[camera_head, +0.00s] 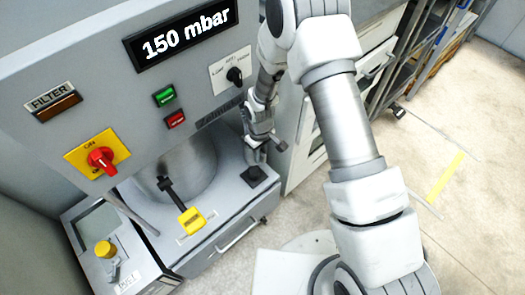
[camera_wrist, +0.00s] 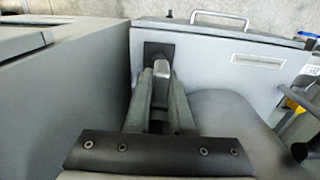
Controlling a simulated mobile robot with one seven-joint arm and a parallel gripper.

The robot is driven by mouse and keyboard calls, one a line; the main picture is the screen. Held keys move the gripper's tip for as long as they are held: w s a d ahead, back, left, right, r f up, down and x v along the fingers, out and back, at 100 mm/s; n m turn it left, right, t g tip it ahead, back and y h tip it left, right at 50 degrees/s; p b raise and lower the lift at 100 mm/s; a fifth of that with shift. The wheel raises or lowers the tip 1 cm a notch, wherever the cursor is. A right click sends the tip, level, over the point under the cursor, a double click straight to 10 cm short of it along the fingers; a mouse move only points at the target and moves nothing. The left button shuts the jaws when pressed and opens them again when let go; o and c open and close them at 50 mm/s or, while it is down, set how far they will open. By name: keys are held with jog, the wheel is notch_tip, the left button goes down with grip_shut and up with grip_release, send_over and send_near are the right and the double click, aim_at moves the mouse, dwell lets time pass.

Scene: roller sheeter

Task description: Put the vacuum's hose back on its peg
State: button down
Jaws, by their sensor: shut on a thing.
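My gripper (camera_head: 258,143) is at the right end of the machine's lower shelf, above a black square pad (camera_head: 256,176). In the wrist view, my gripper (camera_wrist: 160,85) has its two fingers close together around a light grey, rounded piece (camera_wrist: 161,68). The piece is in front of the black pad (camera_wrist: 156,48); whether it touches the pad I cannot tell. Most of the piece is hidden by the fingers, and I cannot tell whether it is the hose's end. No clear length of hose and no clear peg can be made out in either view.
A grey machine panel (camera_head: 60,120) with a 150 mbar display (camera_head: 185,32) stands at left. Open floor (camera_head: 445,150) lies at right.

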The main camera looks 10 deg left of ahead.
notch_tip(320, 180, down, 8)
jog(key=b, duration=0.5)
jog(key=shift+w+f+b, duration=0.1)
jog(key=shift+f+b, duration=0.1)
jog(key=shift+b, duration=0.3)
dwell(1.3)
jog(key=shift+f+b, duration=0.5)
jog(key=shift+f, duration=0.1)
jog(key=shift+f, duration=0.2)
jog(key=shift+f+b, duration=0.4)
jog(key=shift+b, duration=0.1)
jog(key=shift+f+b, duration=0.85)
jog(key=shift+f, duration=0.15)
dwell(0.8)
jog(key=c, duration=0.7)
grip_release()
